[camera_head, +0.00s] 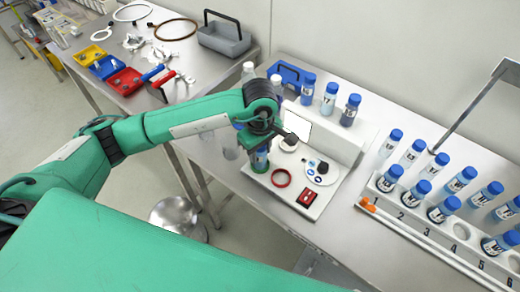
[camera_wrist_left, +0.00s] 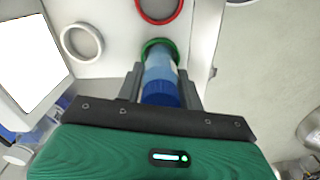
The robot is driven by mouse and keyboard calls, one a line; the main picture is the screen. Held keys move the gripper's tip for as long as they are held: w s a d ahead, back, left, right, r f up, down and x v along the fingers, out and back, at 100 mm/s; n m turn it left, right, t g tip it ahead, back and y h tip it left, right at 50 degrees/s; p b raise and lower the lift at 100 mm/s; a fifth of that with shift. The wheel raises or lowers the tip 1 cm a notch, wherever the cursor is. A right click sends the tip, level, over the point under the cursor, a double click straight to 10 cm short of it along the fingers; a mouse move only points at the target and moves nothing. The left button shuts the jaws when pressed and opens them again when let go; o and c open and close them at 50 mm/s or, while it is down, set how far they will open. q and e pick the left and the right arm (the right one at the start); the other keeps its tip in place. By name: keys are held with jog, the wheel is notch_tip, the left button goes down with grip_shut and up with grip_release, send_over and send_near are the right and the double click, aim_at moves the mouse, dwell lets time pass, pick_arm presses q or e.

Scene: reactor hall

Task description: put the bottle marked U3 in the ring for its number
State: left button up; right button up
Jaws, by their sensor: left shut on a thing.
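My left gripper (camera_head: 262,143) is shut on a blue-capped bottle (camera_head: 261,158) at the left end of a white station board (camera_head: 318,205). In the left wrist view the jaws (camera_wrist_left: 161,88) close on both sides of the bottle (camera_wrist_left: 160,70), and its far end lines up with a green ring (camera_wrist_left: 150,46). I cannot tell if the bottle rests on the board. A red ring (camera_head: 281,178) and a white ring (camera_wrist_left: 81,42) lie beside it. The held bottle's mark is not readable. My right gripper is out of view.
Several blue-capped bottles stand behind the board (camera_head: 329,98) and in and around a numbered rack (camera_head: 440,243) at the right. A white upright panel (camera_head: 335,140) stands close behind the gripper. A side table with coloured bins (camera_head: 125,80) is at the left.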

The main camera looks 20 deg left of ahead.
pick_arm(q)
jog(key=o, duration=1.1)
jog(key=shift+r+p, duration=0.15)
jog(key=shift+p, duration=0.15)
jog(key=shift+r, duration=0.2)
notch_tip(320, 180, up, 10)
jog(key=b, duration=0.4)
jog(key=shift+r, duration=0.8)
